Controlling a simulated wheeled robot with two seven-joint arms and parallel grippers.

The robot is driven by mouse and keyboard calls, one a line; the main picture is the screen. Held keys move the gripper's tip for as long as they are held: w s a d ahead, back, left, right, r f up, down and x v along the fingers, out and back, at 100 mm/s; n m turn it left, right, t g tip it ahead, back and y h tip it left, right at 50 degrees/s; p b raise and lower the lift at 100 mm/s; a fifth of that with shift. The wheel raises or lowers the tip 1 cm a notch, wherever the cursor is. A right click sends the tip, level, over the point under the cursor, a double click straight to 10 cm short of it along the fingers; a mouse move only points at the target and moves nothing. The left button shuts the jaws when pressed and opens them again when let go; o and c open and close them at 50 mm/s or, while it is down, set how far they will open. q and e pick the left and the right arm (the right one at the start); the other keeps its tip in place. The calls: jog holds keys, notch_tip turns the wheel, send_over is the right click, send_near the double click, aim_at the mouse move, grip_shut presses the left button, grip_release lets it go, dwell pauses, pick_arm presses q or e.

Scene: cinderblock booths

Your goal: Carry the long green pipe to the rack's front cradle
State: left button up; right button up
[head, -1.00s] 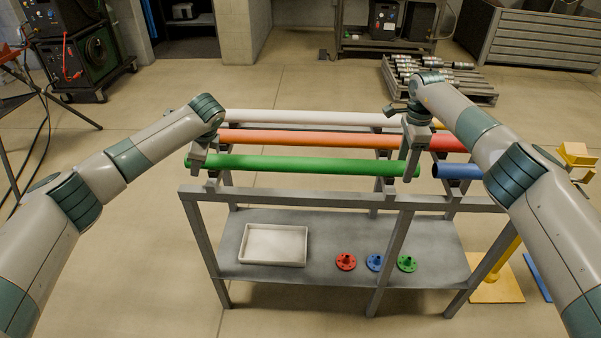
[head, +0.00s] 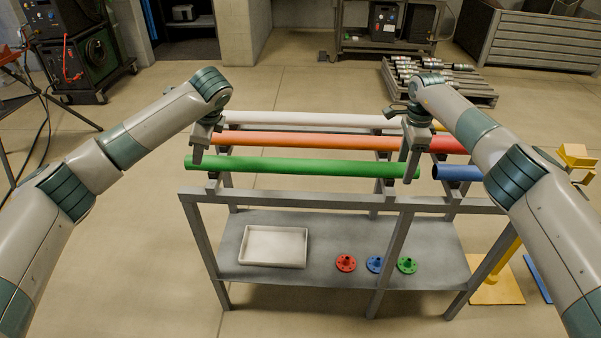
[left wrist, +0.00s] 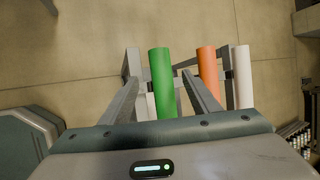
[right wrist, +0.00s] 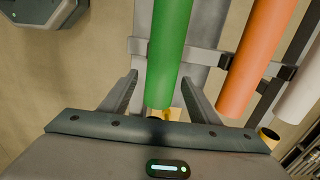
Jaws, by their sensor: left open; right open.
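The long green pipe (head: 300,166) lies level along the front row of the grey rack (head: 330,201), on small cradles (head: 212,186). My left gripper (head: 197,157) is open at the pipe's left end. In the left wrist view the pipe (left wrist: 163,85) shows between its spread fingers (left wrist: 165,98). My right gripper (head: 409,170) is open at the pipe's right end. In the right wrist view the pipe (right wrist: 168,50) runs between its fingers (right wrist: 158,92). Whether either gripper touches the pipe cannot be told.
An orange pipe (head: 300,140) and a white pipe (head: 300,118) lie behind the green one. A short blue pipe (head: 457,172) lies just right of it, and a red piece (head: 448,143) behind that. The lower shelf holds a white tray (head: 273,262) and three coloured flanges (head: 375,264).

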pick_arm(q)
jog(key=shift+v, duration=1.45)
pick_arm(e)
jog(key=shift+r, duration=0.1)
notch_tip(320, 180, up, 12)
pick_arm(q)
jog(key=shift+f, duration=0.1)
dwell(0.7)
